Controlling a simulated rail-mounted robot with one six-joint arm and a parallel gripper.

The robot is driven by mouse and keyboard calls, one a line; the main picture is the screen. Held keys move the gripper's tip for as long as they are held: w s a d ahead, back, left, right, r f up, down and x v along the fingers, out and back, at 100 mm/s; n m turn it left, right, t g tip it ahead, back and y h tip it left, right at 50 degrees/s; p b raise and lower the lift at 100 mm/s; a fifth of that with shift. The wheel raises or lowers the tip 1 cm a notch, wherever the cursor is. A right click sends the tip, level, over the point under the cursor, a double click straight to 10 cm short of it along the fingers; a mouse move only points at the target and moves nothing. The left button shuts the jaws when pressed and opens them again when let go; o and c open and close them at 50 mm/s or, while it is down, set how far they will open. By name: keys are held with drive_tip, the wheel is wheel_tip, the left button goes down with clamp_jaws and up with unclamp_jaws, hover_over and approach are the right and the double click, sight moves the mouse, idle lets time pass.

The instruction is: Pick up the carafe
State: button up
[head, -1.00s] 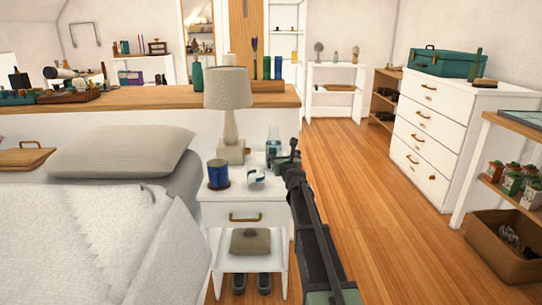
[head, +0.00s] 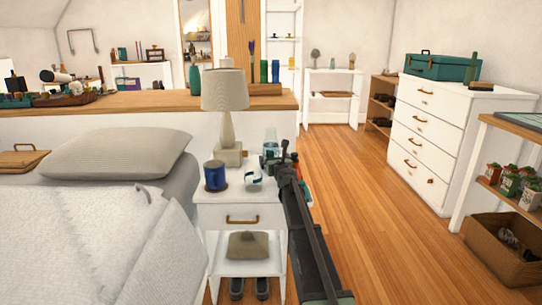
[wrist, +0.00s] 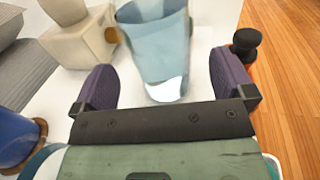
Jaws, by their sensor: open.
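The carafe (head: 271,143) is a clear bluish glass vessel standing on the white nightstand (head: 240,212), to the right of the lamp base. In the wrist view the carafe (wrist: 157,48) appears between my two dark purple fingers, with its top cut off by the frame. My gripper (head: 276,162) is open and partly covers the carafe's lower part in the head view. In the wrist view the fingers of my gripper (wrist: 163,68) lie either side of the glass, with visible gaps. I cannot tell how deep the carafe sits between them.
A lamp (head: 227,110) stands behind and left of the carafe. A blue mug (head: 215,175) and a small white-and-blue item (head: 253,173) share the nightstand top. The bed lies left; open wooden floor (head: 380,210) lies right.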

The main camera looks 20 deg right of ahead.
sight(271, 155)
drive_tip(key=w, duration=0.4)
drive_tip(key=shift+w+d+f, duration=0.1)
drive_tip(key=shift+w+d, duration=0.2)
drive_tip(key=shift+d, duration=0.05)
drive_tip(key=c, duration=0.8)
